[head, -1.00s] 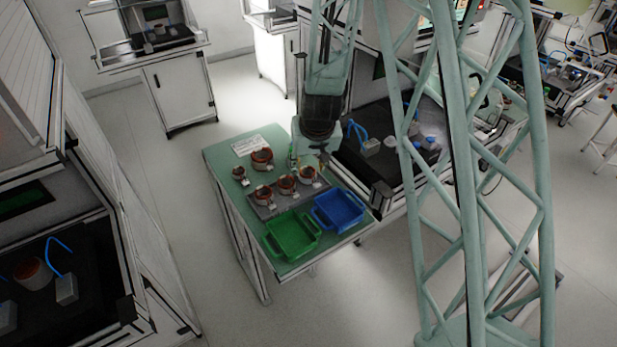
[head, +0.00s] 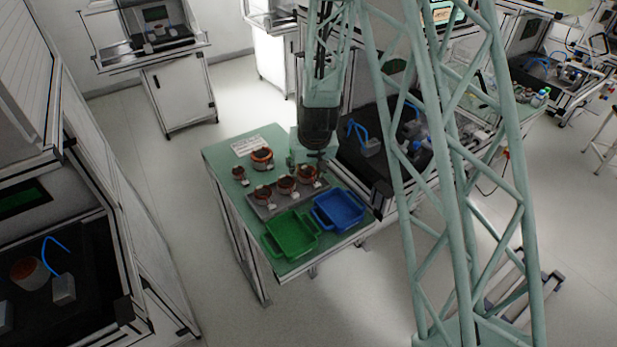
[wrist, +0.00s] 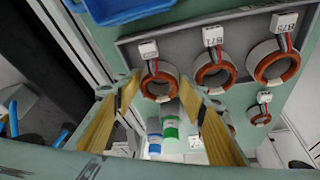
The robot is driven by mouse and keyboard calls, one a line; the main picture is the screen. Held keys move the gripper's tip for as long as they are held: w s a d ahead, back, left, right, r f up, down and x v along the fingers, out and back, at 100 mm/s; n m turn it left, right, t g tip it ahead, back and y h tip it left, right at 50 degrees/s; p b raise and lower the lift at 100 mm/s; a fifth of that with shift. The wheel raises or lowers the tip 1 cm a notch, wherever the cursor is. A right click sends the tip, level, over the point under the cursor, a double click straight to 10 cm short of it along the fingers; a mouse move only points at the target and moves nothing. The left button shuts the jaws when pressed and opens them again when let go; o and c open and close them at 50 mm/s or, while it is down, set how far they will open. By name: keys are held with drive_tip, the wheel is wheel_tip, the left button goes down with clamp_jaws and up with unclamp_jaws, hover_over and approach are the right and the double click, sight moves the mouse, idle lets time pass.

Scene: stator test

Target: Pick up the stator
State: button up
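Three stators with orange-brown windings and white connector blocks sit in a row on a grey tray (head: 262,208): left (head: 263,194), middle (head: 286,185) and right (head: 308,174). A larger stator (head: 262,158) and a small one (head: 238,172) stand on the green table behind them. In the wrist view, my gripper (wrist: 160,88) is open, its two yellowish fingers spread apart. The stator at the tray's end (wrist: 158,82) appears between and just beyond the fingertips; contact cannot be told. In the head view, my arm mostly hides the gripper beside the right stator.
A green bin (head: 291,236) and a blue bin (head: 339,209) stand at the table's near side. A white label sheet (head: 248,146) lies at the back. A black-topped workstation (head: 372,170) adjoins on the right. Bottles with green and blue bands (wrist: 170,132) show beyond the fingers.

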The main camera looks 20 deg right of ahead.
drive_tip(key=shift+c, duration=0.7)
drive_tip(key=c, duration=0.5)
drive_tip(key=shift+r, duration=0.15)
drive_tip(key=shift+c, duration=0.2)
wheel_tip(320, 180, up, 10)
drive_tip(key=p, duration=0.5)
drive_tip(key=shift+w+f, duration=0.1)
drive_tip(key=shift+f, duration=0.15)
idle(0.4)
